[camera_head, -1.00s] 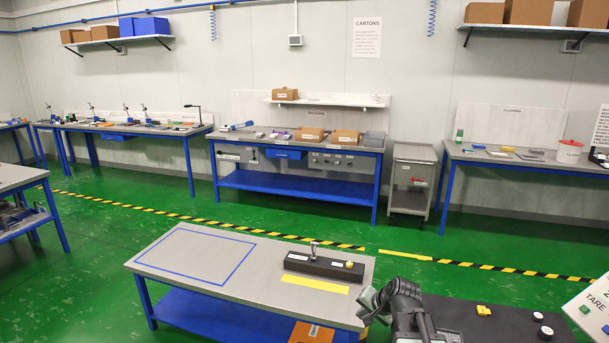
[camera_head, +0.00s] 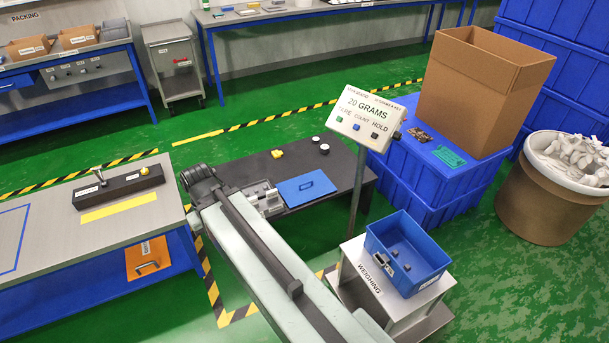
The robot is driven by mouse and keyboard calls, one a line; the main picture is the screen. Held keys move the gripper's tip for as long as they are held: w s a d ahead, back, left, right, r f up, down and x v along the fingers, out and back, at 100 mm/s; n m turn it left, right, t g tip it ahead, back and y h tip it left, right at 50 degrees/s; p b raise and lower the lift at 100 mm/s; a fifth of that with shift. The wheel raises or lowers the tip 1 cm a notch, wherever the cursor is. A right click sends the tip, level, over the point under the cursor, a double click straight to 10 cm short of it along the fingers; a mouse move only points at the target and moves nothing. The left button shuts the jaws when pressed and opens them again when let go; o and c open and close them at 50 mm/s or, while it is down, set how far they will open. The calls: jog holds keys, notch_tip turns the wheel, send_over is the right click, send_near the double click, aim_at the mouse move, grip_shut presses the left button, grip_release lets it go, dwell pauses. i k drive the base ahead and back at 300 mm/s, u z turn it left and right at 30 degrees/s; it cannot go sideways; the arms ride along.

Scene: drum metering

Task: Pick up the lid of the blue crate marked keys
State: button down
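A flat blue lid (camera_head: 307,188) with a dark handle lies on the dark bench, just right of my arm. An open blue crate (camera_head: 408,262) stands tilted in view on the stand marked WEIGHING, with a few small dark pieces inside. It has small labels, too small to read, so I cannot tell whether it is marked keys. My arm reaches from the bottom of the picture up to a dark joint left of the lid.
The dark bench (camera_head: 345,172) holds small yellow, black and white pieces. A sign reading 20 GRAMS (camera_head: 366,116) stands on a post behind the crate. Blue crates (camera_head: 432,185) with a carton (camera_head: 480,90) and a drum (camera_head: 545,205) are at right. An orange panel (camera_head: 150,260) is under the left bench.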

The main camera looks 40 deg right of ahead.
aim_at(299, 189)
jog(key=z, duration=1.1)
